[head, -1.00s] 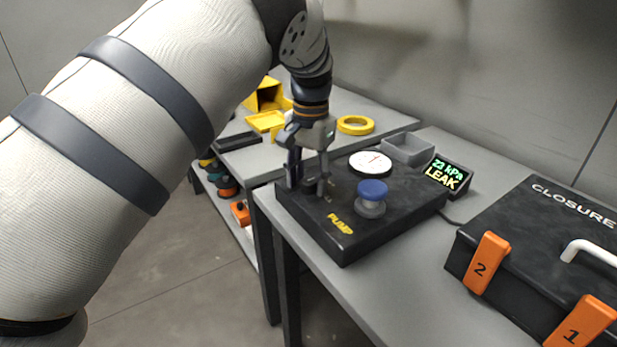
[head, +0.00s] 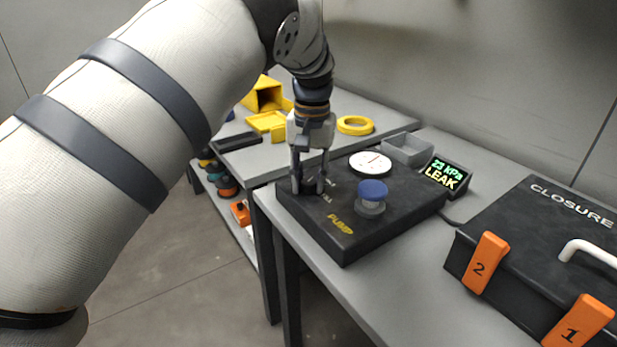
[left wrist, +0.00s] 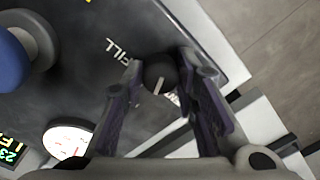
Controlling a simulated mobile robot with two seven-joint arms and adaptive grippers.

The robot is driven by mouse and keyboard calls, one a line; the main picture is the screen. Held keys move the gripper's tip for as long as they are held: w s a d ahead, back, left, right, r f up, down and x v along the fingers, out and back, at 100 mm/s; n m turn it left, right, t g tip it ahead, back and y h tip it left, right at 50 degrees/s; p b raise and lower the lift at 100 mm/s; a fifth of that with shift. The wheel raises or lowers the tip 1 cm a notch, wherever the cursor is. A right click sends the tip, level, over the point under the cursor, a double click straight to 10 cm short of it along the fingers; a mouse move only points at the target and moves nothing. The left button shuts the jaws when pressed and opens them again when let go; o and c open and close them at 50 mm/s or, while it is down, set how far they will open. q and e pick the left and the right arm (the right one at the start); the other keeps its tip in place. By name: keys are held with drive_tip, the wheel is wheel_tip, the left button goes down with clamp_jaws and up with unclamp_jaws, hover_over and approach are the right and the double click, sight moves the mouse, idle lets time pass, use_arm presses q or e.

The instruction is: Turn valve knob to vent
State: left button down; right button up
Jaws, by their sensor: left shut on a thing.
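The valve knob (left wrist: 159,72) is a small dark round knob with a white pointer line, on the black pump box (head: 345,250). In the left wrist view its line points toward the bottom of the picture, toward a label mostly hidden by a finger. The FILL label (left wrist: 122,49) is up and left of the knob. My left gripper (head: 309,187) points down over the box's left corner. In the left wrist view its fingers (left wrist: 161,78) are on either side of the knob, shut on it. My right gripper is not in view.
The box carries a blue button (head: 373,190) and a white gauge (head: 370,162). A display (head: 446,175) reads 23 kPa LEAK. A grey tray (head: 407,149) stands behind. A black CLOSURE case (head: 520,245) with orange latches is at right. Yellow items (head: 355,125) lie on the far table.

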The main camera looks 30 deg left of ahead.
sight(311, 181)
use_arm(q)
drive_tip(key=n, duration=0.3)
drive_tip(key=shift+n, duration=2.1)
drive_tip(key=c, duration=1.2)
unclamp_jaws()
drive_tip(key=shift+c, duration=0.2)
wheel_tip(311, 181, up, 12)
drive_tip(key=shift+w, duration=0.2)
